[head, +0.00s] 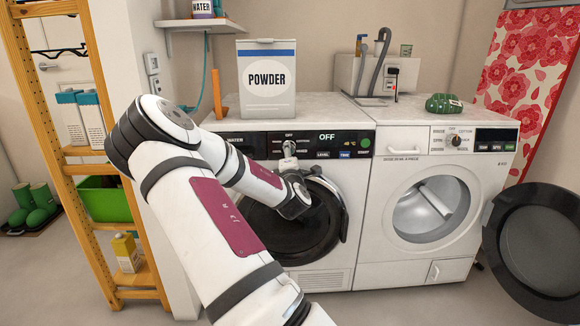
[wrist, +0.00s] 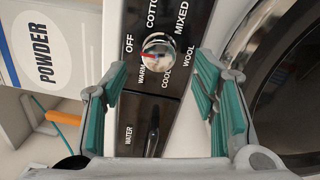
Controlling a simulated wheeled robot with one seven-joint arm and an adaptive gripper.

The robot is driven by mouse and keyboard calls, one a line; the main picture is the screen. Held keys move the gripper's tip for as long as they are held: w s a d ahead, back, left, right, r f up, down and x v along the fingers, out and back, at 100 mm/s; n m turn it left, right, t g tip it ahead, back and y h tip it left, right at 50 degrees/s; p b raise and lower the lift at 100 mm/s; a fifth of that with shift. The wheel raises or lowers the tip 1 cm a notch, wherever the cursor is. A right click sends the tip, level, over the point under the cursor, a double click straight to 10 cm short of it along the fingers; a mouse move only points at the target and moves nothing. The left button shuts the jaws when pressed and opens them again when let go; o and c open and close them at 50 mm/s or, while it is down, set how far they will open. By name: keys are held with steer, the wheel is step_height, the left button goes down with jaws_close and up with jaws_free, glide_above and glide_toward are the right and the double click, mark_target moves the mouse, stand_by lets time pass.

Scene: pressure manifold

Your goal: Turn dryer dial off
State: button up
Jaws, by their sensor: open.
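The dryer dial (wrist: 158,48) is a round silver knob on a black panel (wrist: 160,100). Labels OFF, COTTON, MIXED, WOOL, COOL and WARM ring it. Its red mark is on the left side in the wrist view, near OFF and WARM; the exact setting is hard to tell. My gripper (wrist: 162,75) is open, its green-padded fingers on either side of the dial with visible gaps; I see no contact. In the head view the dial (head: 289,147) is on the left machine (head: 355,190), whose display (head: 327,137) reads OFF. My arm partly hides that machine.
A POWDER box (head: 267,80) stands on the left machine; it also shows in the wrist view (wrist: 42,45). The right machine (head: 395,210) has its round door (head: 540,250) swung open. A wooden shelf (head: 65,150) and wall edge stand left of my arm.

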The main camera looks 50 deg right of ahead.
steer(key=v, duration=0.6)
steer(key=shift+s+a, duration=0.25)
steer(key=shift+a, duration=0.1)
